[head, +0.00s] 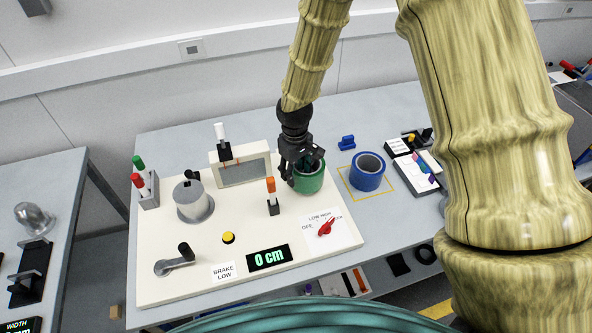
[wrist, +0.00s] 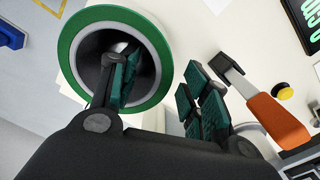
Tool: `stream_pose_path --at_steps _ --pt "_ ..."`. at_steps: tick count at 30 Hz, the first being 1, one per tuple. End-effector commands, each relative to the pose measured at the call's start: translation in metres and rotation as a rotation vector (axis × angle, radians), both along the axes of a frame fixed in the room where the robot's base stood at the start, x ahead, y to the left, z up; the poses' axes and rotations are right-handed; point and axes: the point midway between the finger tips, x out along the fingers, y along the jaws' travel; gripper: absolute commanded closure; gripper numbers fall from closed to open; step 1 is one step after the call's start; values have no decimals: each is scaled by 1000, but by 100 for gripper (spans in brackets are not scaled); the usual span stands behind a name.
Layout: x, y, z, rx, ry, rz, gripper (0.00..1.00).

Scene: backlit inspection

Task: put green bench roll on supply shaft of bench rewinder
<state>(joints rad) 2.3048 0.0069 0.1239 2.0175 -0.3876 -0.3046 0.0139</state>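The green bench roll (head: 308,178) stands upright at the back right corner of the cream bench rewinder (head: 150,285). In the wrist view its green rim (wrist: 73,50) surrounds a dark grey core. A pale shape shows inside the core, possibly the supply shaft; I cannot tell clearly. My gripper (head: 303,165) is over the roll, pointing down. In the wrist view my gripper (wrist: 165,92) is open, with one finger within the core and the other outside the roll's wall. A gap shows between the outer finger and the wall.
A blue roll (head: 367,172) stands in a yellow outline to the right. An orange-topped lever (head: 271,187) is close left of the green roll; it also shows in the wrist view (wrist: 278,120). A grey-white drum (head: 192,202), a gauge box (head: 242,170) and a red knob (head: 325,228) are nearby.

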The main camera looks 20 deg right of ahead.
Motion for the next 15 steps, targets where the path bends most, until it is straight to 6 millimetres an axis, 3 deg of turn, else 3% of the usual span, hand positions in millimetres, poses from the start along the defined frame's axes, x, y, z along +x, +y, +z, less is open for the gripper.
stream_pose_path --at_steps 8,15 --pt "0 0 4 0 0 0 54" --pt "0 0 33 0 -2 0 54"
